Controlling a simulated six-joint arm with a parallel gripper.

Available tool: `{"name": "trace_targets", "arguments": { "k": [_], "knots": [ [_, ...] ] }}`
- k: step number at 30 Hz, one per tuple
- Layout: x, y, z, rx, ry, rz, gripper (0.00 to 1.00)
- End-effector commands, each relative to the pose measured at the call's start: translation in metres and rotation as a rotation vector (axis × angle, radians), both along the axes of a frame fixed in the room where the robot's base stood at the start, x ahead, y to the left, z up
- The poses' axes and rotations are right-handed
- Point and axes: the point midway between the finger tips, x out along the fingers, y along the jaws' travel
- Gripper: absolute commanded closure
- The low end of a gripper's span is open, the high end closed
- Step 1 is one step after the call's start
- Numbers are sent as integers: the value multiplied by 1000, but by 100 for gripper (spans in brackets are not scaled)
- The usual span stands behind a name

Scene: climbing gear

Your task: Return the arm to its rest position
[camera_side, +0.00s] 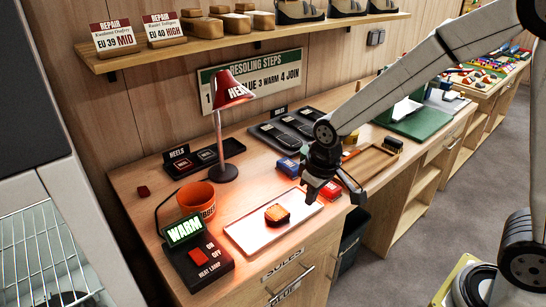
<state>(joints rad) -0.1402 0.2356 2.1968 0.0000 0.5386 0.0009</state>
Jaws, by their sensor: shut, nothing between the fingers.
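My gripper (320,180) is black and points down over the front of the workbench. It is shut and empty. It hangs to the right of a pale tray (245,238), apart from the brown block (277,214) that lies on the tray. My arm reaches in from the upper right.
A red heat lamp (227,95) stands on the bench (150,180). A lit WARM sign (184,231), a switch box (205,262) and an orange pot (197,197) are at the left. Black trays (285,137) lie behind. A shelf (230,45) with shoes runs above.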

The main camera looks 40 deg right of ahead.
Motion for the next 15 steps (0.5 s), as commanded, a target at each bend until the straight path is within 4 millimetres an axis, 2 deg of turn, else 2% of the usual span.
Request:
{"name": "trace_targets", "arguments": {
  "k": [3,9,15],
  "knots": [
    [-29,-21,-2,2,-20,-48,100],
    [-70,-43,-7,4,-48,-109,100],
    [-90,-52,-11,4,-60,-137,100]
  ]
}}
